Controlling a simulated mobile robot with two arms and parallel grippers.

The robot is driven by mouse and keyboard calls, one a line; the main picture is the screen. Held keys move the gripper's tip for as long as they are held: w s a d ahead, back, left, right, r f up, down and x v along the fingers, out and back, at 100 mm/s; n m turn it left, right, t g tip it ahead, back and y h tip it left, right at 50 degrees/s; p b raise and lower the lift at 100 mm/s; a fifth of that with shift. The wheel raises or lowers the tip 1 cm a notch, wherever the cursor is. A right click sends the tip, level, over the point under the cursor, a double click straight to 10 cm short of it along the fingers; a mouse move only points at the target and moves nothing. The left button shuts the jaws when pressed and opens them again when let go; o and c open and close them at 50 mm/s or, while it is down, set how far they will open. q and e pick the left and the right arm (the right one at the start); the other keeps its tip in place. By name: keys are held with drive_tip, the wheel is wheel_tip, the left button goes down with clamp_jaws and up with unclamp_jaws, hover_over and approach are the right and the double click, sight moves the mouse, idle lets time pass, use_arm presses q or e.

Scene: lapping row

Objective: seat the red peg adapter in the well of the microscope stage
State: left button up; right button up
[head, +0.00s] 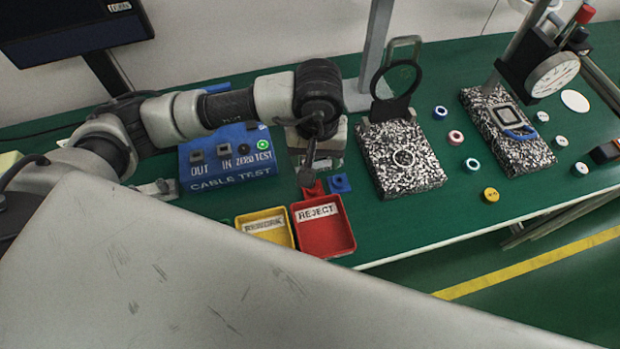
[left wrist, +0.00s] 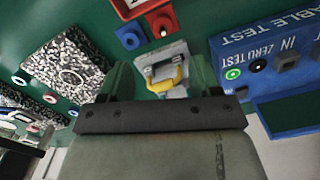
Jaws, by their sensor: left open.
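The red peg adapter (left wrist: 162,20) lies on the green bench beside a similar blue piece (left wrist: 130,37). In the head view the red adapter (head: 315,188) shows in part, just behind the red bin, with my left gripper over its far side. My left gripper (left wrist: 160,68) is open, its two fingers apart with nothing held between them. In the head view the left gripper (head: 308,172) points down. A speckled block with a ring mark (head: 403,158), below a black ring holder, looks like the microscope stage; the depth of its well cannot be told.
A red REJECT bin (head: 325,243) and a yellow REWORK bin (head: 262,216) stand at the front edge. The blue cable test box (head: 225,163) is at left. A grey clamp fixture (left wrist: 160,52) with a yellow handle lies below the gripper. A dial gauge stand (head: 512,140) is at right.

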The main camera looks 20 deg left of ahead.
sight(317, 191)
use_arm(q)
drive_tip(key=f, duration=0.4)
drive_tip(key=shift+s+a, duration=0.15)
drive_tip(key=shift+s, duration=0.05)
drive_tip(key=shift+f, duration=0.35)
wheel_tip(317, 191, down, 5)
drive_tip(key=shift+r+p, duration=0.1)
drive_tip(key=shift+p, duration=0.8)
drive_tip(key=shift+f, duration=0.4)
use_arm(e)
drive_tip(key=shift+s+a+r, duration=0.65)
drive_tip(key=shift+s+r, duration=0.1)
drive_tip(key=shift+r, duration=0.15)
use_arm(q)
drive_tip(key=shift+c, duration=0.3)
